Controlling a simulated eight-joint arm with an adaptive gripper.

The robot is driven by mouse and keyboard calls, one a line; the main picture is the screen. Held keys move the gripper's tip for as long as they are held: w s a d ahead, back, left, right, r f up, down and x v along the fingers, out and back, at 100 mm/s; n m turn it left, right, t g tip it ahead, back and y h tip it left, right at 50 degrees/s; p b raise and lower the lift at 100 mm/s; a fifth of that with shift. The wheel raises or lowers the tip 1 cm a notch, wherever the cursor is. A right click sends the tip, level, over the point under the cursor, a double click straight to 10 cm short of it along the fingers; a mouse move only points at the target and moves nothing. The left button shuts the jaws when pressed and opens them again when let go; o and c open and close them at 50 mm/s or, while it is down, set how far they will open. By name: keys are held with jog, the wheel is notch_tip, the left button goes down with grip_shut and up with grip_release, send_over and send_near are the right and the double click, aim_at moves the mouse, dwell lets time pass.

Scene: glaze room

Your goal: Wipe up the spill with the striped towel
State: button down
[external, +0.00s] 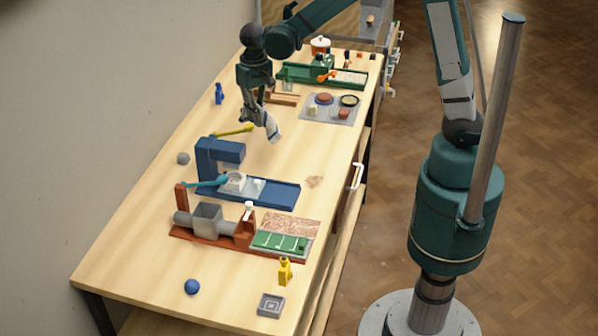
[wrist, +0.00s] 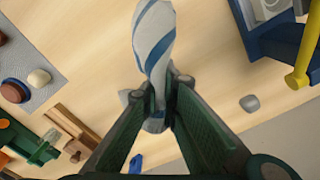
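The striped towel, white with blue stripes, shows in the wrist view (wrist: 153,40) bunched between my fingertips. In the external view the towel (external: 273,130) hangs from my gripper (external: 262,116), over the middle of the table. My gripper (wrist: 161,88) is shut on it, and it appears clear of the tabletop. A small brownish patch (external: 314,181) lies on the table to the right of the blue press, near the front edge; it may be the spill. The patch is not seen in the wrist view, and my gripper is up and left of it in the external view.
A blue press (external: 222,156) with a teal-handled tool stands below my gripper. A yellow tool (external: 233,130) and a grey stone (external: 183,158) lie left. A grey mat (external: 330,108) with small items and a green tray (external: 301,71) lie beyond. Bare wood surrounds the brownish patch.

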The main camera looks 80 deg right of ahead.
jog(key=b, duration=0.5)
send_over(258, 149)
jog(key=shift+a+f, duration=0.1)
jog(key=shift+f, duration=4.2)
jog(key=c, duration=1.7)
grip_release()
jog(key=shift+f, duration=0.1)
jog(key=shift+f+b, duration=0.95)
jog(key=shift+f, duration=0.2)
grip_shut()
jog(key=shift+r+p, duration=0.15)
jog(key=shift+p, duration=0.45)
